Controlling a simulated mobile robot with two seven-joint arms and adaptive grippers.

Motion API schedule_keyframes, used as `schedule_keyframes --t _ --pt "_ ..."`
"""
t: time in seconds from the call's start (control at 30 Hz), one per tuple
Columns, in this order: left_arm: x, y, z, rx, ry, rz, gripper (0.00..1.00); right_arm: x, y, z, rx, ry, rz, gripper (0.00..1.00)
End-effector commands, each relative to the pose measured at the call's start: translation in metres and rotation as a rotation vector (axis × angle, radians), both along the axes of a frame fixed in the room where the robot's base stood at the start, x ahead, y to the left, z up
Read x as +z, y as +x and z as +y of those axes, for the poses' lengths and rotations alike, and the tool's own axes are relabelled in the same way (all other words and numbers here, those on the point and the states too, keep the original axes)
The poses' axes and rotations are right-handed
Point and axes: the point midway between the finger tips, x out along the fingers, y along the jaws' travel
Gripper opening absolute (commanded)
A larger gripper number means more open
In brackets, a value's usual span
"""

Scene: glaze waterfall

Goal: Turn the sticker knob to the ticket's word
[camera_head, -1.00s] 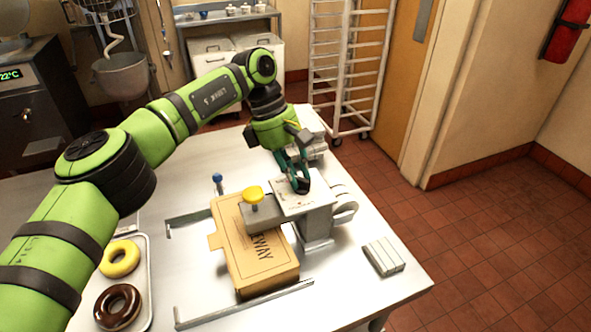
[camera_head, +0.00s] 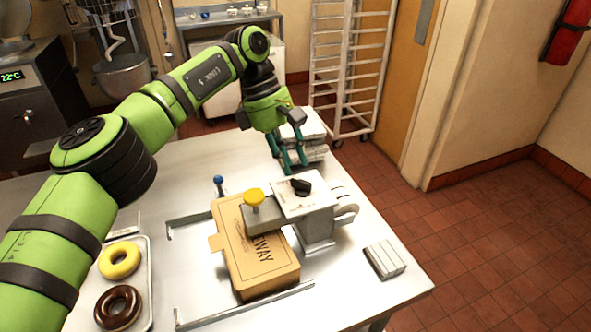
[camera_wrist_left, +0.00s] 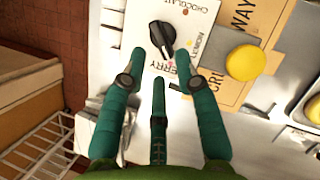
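The sticker knob (camera_head: 301,186) is a black bar-shaped dial on the white top plate of a grey machine. In the left wrist view the knob (camera_wrist_left: 161,38) has printed words around it: CHOCOLAT… above, LEMON to the right and a partly hidden word ending in ERRY below. I cannot tell for certain which end of the knob is its pointer. My left gripper (camera_head: 292,168) is open and empty, behind and above the knob, apart from it. Its teal fingers (camera_wrist_left: 160,92) are spread in the wrist view. I cannot make out a ticket. My right gripper is out of view.
A brown box (camera_head: 258,250) lies under the machine's arm with the yellow knob (camera_head: 254,195). Metal rails flank it. A doughnut tray (camera_head: 139,294) is at left, a grey-white block (camera_head: 384,258) at right. A white stack (camera_head: 312,135) stands behind the machine.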

Motion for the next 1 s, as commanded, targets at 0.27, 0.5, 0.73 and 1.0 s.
schedule_keyframes --t 0.27,0.5,0.73,1.0 --pt "0.029 0.005 0.011 0.000 0.000 0.001 0.31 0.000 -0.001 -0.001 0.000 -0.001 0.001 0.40" --pt "0.032 0.005 0.012 -0.001 0.000 0.002 0.31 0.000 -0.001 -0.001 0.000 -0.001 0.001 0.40" --pt "0.045 0.005 0.012 -0.001 -0.001 0.001 0.31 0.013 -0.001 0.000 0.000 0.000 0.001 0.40" --pt "0.093 0.006 0.012 -0.001 0.000 0.002 0.31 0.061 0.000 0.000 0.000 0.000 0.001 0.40"
